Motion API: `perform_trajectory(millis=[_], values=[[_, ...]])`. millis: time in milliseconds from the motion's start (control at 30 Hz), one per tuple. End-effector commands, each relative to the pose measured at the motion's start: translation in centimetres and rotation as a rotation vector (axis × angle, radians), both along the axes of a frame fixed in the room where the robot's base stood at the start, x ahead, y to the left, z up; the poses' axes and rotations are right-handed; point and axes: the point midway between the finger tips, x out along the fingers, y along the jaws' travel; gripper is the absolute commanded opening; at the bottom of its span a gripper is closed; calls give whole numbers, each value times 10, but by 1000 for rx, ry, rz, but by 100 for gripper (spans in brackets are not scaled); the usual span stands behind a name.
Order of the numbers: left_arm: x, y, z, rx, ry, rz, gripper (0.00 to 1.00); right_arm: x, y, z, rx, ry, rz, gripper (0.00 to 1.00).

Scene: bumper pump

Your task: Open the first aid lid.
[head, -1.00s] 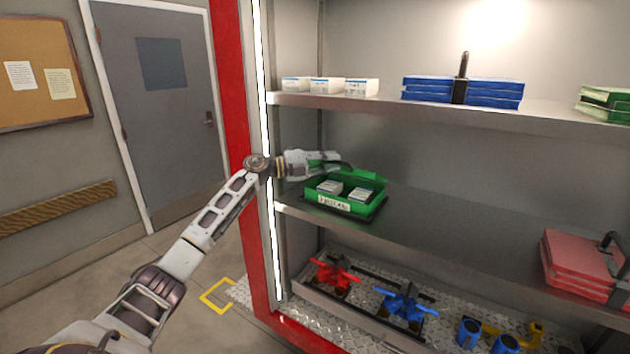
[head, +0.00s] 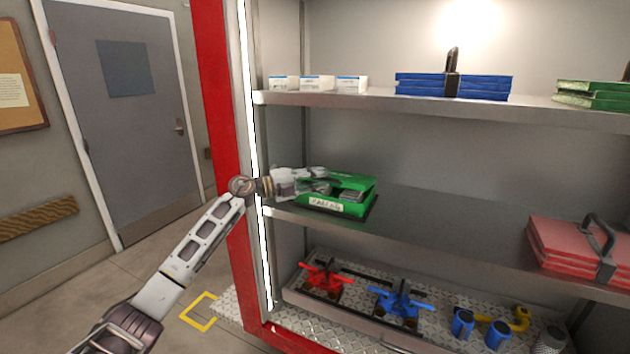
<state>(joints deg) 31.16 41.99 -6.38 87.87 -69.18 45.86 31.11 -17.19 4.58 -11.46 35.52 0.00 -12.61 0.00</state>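The green first aid box (head: 343,207) stands on the middle shelf near its left end, with a pale label on its front. Its green lid (head: 352,181) is tilted low over the box, with a gap at the front and right side where grey and dark contents show. My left gripper (head: 322,180) reaches in from the left and is at the lid's left side, overlapping it in view. Its fingertips are partly hidden against the lid, so I cannot tell whether they grip it. My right gripper is not in view.
The upper shelf (head: 400,107) holds small white boxes (head: 317,83) and blue cases (head: 480,87). Red cases (head: 565,248) lie at right on the middle shelf, whose centre is clear. Red (head: 326,279) and blue (head: 400,301) fittings sit below. A red post (head: 213,100) stands at left.

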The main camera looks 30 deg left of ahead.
Motion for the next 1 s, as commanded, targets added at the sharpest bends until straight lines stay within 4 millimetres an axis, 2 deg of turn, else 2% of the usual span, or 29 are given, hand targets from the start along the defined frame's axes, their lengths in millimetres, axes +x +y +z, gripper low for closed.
perform_trajectory(millis=[367, 1000], values=[[-1, 1, 0, 0, 0, 0, 20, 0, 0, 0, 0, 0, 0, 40], [-20, 20, 0, 1, 0, 1, 20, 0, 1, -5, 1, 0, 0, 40]])
